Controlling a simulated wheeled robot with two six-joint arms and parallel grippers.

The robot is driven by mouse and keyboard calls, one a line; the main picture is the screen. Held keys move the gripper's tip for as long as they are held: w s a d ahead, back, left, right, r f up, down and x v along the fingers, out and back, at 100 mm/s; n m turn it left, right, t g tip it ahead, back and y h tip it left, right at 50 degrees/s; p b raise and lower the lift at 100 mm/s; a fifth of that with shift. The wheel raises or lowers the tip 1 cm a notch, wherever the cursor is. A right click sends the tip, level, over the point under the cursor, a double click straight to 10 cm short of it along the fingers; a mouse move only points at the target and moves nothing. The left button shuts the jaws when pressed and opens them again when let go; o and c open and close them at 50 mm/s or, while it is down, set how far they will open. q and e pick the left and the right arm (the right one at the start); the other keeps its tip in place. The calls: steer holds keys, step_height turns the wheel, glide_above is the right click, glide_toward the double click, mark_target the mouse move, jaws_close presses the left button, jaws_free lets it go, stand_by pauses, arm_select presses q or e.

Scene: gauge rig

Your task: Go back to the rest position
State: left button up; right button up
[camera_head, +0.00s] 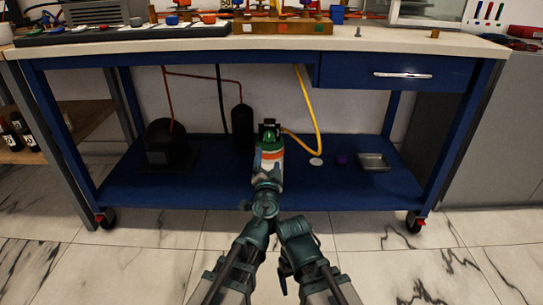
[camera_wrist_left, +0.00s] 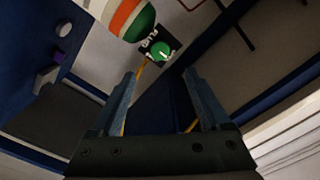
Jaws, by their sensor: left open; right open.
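My left gripper (camera_head: 265,205) is in front of the lower shelf in the head view. In the left wrist view its two fingers (camera_wrist_left: 160,80) are apart with nothing between them. A cylinder (camera_head: 270,160) with green, white and orange bands and a green knob on top is just beyond it. The cylinder also shows in the left wrist view (camera_wrist_left: 126,14), past the fingertips, with its green knob (camera_wrist_left: 160,50) beside a black plate. My right gripper (camera_head: 284,282) hangs low near the bottom centre, open; its fingers are small and dark.
A blue workbench (camera_head: 345,72) spans the view, its drawer (camera_head: 405,74) shut. Its lower shelf (camera_head: 215,193) holds a black dome (camera_head: 165,143), a black canister (camera_head: 243,125), a yellow hose (camera_head: 313,95), a purple block (camera_head: 341,160) and a metal tray (camera_head: 385,161). The marble floor in front is clear.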

arm_select(q)
steer(key=s+a+f+n+g+y, duration=0.35)
steer(key=a+f, duration=0.25)
steer(key=a, duration=0.3)
steer(key=s+a+f+n+g+y, duration=0.3)
steer(key=a+f+n+g, duration=0.25)
steer(key=a, duration=0.25)
steer(key=s+d+f+g+h, duration=0.2)
steer(key=s+f+g+h, duration=0.7)
steer(key=s, duration=0.5)
steer(key=s+d+r+m+y+p, duration=0.25)
steer(key=d+r+p, duration=0.35)
steer(key=r+p, duration=0.65)
steer(key=s+d+r+m+y+p, duration=0.15)
steer(key=s+d+r+p, duration=0.35)
steer(key=r+p, duration=0.7)
step_height(320, 180, up, 34)
steer(key=w+p, duration=0.1)
steer(key=p, duration=3.4)
steer(key=shift+h, duration=0.35)
